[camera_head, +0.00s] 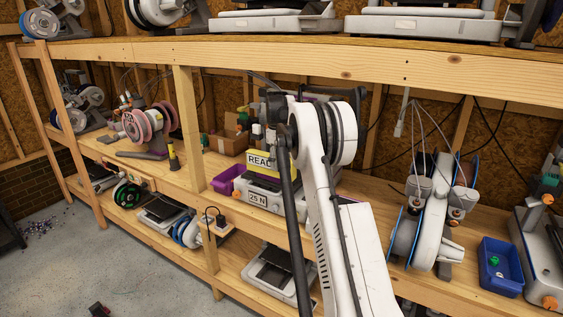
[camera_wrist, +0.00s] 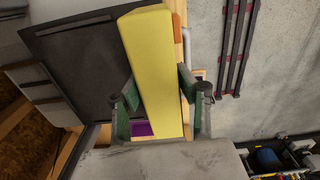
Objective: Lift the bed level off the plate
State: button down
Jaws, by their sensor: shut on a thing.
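The bed level (camera_wrist: 152,60) is a long yellow bar in the wrist view. My gripper (camera_wrist: 159,88) is shut on it, with a green-padded finger against each side. The dark plate (camera_wrist: 75,65) lies beyond the bar, to its left and partly behind it. I cannot tell whether the bar touches the plate. In the head view my arm hides most of the gripper and the plate.
A spool holder (camera_head: 420,225) and blue bin (camera_head: 501,266) stand to the right. The upper shelf beam (camera_head: 345,62) runs above, and a wooden post (camera_head: 188,125) stands left.

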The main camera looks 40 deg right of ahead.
jog(key=s+a+b, duration=0.1)
jog(key=s+a, duration=0.2)
jog(key=a, duration=0.7)
jog(key=shift+s+r, duration=0.35)
jog(key=shift+r, duration=0.05)
dwell(0.8)
jog(key=s+a+b, duration=0.2)
jog(key=s+a, duration=0.3)
jog(key=a, duration=0.8)
jog(key=shift+b, duration=0.35)
dwell(0.8)
jog(key=shift+a+f, duration=0.1)
jog(key=shift+a, duration=0.05)
dwell(0.4)
